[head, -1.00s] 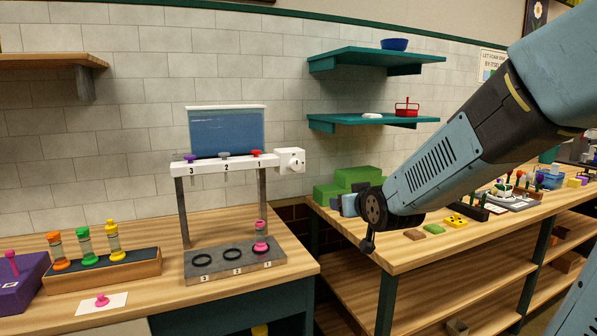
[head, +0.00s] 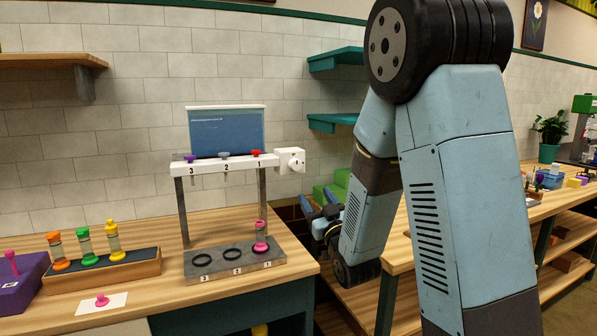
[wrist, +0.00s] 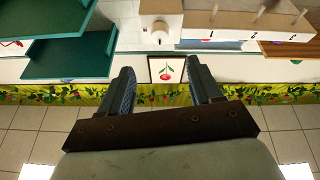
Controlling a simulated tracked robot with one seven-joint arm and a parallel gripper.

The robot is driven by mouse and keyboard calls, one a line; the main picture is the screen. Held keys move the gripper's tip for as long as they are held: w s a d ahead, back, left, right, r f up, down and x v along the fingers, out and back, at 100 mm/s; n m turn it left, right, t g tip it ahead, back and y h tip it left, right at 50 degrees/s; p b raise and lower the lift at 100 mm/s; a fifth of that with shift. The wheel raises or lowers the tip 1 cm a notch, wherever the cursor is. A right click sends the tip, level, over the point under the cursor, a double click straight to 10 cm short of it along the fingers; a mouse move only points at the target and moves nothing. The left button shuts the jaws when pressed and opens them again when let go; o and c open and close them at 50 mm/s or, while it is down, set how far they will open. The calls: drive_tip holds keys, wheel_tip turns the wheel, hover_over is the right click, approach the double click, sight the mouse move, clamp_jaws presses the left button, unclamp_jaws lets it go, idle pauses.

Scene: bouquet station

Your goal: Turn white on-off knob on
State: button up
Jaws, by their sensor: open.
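The white on-off knob (head: 296,161) sits on a white block at the right end of the dispenser's white bar (head: 215,167). In the wrist view the knob (wrist: 158,34) shows beyond and between my fingertips, near the top edge. My gripper (head: 320,208) is below and right of the knob in the head view, partly behind my arm. In the wrist view my gripper (wrist: 160,68) is open and empty, its two fingers apart. It does not touch the knob.
A blue tank (head: 226,131) stands above the bar. A grey base (head: 236,259) with ring marks holds a vial (head: 261,237) with pink ends under spout 1. Teal shelves (head: 335,59) jut from the wall at right. A vial rack (head: 103,270) stands at left.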

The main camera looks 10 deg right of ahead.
sight(297, 166)
drive_tip(key=x, duration=1.3)
drive_tip(key=shift+w+r, duration=0.1)
drive_tip(key=shift+w, duration=0.1)
drive_tip(key=shift+c, duration=0.3)
drive_tip(key=c, duration=1)
